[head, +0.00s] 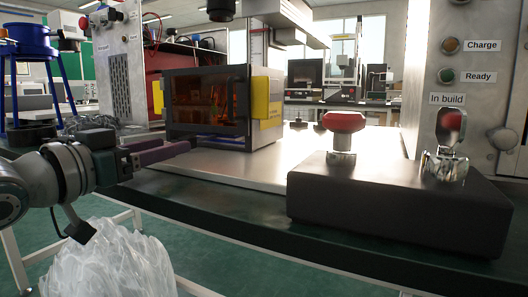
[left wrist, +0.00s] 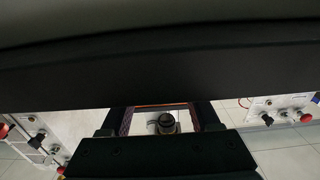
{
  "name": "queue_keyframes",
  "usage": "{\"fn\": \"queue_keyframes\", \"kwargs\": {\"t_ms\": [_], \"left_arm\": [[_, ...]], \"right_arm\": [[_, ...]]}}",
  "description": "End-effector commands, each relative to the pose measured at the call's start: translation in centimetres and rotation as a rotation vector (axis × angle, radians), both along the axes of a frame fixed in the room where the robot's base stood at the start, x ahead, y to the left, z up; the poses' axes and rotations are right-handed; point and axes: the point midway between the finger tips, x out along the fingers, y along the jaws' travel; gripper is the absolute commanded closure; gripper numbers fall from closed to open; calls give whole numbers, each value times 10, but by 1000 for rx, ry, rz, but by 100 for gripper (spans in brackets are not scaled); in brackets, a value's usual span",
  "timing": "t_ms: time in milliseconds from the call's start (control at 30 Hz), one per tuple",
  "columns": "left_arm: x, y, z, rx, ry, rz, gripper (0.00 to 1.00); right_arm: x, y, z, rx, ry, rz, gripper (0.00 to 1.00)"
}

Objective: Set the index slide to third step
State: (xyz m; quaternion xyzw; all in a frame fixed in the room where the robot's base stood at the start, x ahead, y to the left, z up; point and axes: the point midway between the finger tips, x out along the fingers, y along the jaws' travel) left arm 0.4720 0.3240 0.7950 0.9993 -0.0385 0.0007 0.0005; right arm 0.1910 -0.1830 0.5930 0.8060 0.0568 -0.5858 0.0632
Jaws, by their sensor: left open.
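I cannot pick out with certainty which part is the index slide, and no step marks are readable. A dark block (head: 395,200) at the right of the bench carries a red-topped metal knob (head: 343,126) and a shiny metal clamp-like fitting (head: 446,150). My left gripper (head: 188,147) is at the left front of the bench, pointing right, well apart from that block. In the left wrist view its fingers (left wrist: 165,118) are spread, with a small dark round knob (left wrist: 166,123) seen between them; contact cannot be told. My right gripper is not in view.
A dark-framed box with an amber window (head: 208,105) stands behind my left gripper. A panel (head: 468,90) with "Charge", "Ready" and "In build" labels rises at the right. A pale plate (head: 255,168) lies bare between. A translucent bag-like heap (head: 108,262) sits below the bench.

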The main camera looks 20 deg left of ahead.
Motion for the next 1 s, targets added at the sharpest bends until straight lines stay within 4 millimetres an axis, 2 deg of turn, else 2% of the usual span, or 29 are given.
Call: {"fn": "queue_keyframes", "kwargs": {"t_ms": [100, 233, 633, 1000], "left_arm": [[16, -1, -2, 1, -2, 1, 38], [26, -2, -1, 2, -1, 0, 38], [32, -2, 0, 2, 2, 0, 38], [32, -3, 0, 2, 1, 0, 78]], "right_arm": [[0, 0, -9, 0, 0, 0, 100], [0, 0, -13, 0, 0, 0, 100], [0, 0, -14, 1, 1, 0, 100], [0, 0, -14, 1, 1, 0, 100]]}}
